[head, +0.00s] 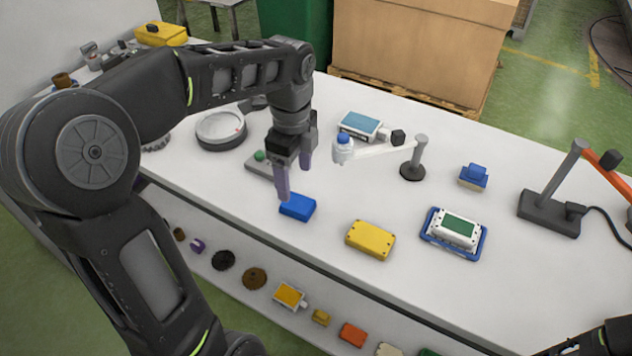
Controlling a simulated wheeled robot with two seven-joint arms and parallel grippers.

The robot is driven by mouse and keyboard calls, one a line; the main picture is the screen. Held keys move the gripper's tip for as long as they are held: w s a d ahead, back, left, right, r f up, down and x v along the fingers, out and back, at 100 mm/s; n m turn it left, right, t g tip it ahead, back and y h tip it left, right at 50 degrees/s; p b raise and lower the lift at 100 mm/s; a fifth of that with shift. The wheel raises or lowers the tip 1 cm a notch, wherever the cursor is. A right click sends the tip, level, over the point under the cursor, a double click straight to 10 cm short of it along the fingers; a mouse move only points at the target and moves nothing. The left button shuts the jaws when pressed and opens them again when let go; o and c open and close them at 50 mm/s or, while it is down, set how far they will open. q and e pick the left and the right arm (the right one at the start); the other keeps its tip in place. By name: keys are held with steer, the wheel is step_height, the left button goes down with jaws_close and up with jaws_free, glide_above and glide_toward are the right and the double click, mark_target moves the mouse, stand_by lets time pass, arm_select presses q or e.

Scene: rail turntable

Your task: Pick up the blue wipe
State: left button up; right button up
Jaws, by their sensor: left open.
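The blue wipe (297,207) is a small folded blue block lying flat on the white table, near its front edge. My left gripper (294,178) hangs over the table just above and behind the wipe, fingers pointing down. Its two purple-grey fingers are apart with nothing between them. One fingertip overlaps the wipe's upper left edge in the picture; I cannot tell whether they touch. My right gripper is not in view; only a dark part of my right arm shows at the bottom right corner.
A yellow box (370,239) lies right of the wipe. A green-and-white device sits in a blue tray (428,234) further right. A grey base with a green button (259,163), a blue-capped bottle (343,149) and a black-based stand (413,170) are behind. A lower shelf holds several parts.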

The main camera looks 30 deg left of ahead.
mark_target(297, 201)
arm_select(q)
steer(key=shift+w, duration=0.25)
steer(key=shift+s, duration=0.1)
steer(key=shift+r, duration=0.1)
steer(key=shift+f, duration=1.35)
step_height(297, 201, down, 5)
steer(key=shift+f+p, duration=0.1)
steer(key=shift+p, duration=0.4)
steer(key=shift+c, duration=0.3)
